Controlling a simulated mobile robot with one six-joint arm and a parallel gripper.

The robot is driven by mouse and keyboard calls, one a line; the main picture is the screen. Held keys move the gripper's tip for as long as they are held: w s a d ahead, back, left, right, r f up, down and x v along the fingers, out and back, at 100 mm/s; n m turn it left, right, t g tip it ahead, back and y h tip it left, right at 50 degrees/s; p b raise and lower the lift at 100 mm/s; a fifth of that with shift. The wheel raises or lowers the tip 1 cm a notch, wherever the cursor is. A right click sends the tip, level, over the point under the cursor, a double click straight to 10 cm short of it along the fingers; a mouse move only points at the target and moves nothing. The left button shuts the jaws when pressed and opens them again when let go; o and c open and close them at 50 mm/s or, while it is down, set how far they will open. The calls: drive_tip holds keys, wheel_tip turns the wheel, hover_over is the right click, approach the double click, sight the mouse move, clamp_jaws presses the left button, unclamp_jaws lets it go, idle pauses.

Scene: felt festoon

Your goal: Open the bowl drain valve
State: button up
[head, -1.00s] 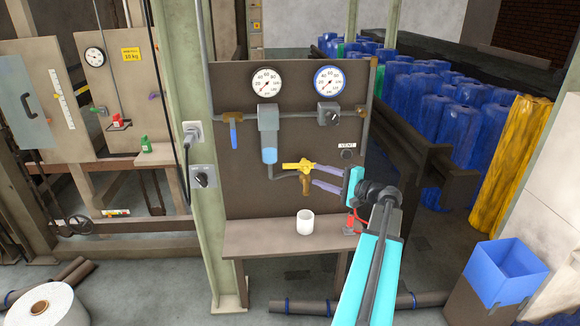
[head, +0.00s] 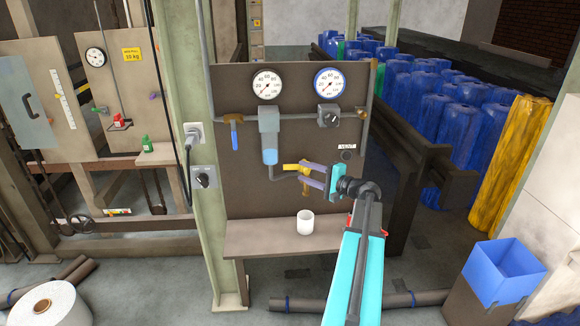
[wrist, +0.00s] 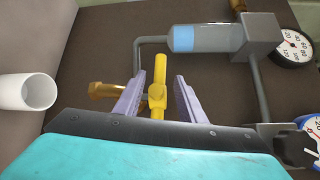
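The drain valve has a yellow lever handle (head: 291,167) and a brass body, on the pipe below the filter bowl (head: 269,155). In the wrist view the yellow handle (wrist: 158,72) lies between my two lilac fingers, with its brass outlet (wrist: 103,91) pointing left. My gripper (head: 303,172) is open, with a finger on each side of the handle. Gaps show between handle and fingertips in the wrist view (wrist: 162,82). The lower part of the valve is partly hidden by my fingers. The bowl (wrist: 188,38) is pale blue at its end.
A white cup (head: 305,223) stands on the bench (head: 265,238) below the valve. Two gauges (head: 267,85) (head: 329,82), a black knob (head: 328,116) and a blue-handled valve (head: 234,132) are on the board (head: 235,185). A vent (head: 347,154) is right of the valve.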

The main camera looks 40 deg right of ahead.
sight(295, 168)
drive_tip(key=w, duration=0.2)
drive_tip(key=w+p, duration=0.1)
drive_tip(key=w, duration=0.2)
drive_tip(key=w+p, duration=0.1)
drive_tip(key=w, duration=0.1)
drive_tip(key=shift+w+a+f, duration=0.15)
drive_tip(key=shift+a+f, duration=0.15)
drive_tip(key=shift+a, duration=0.05)
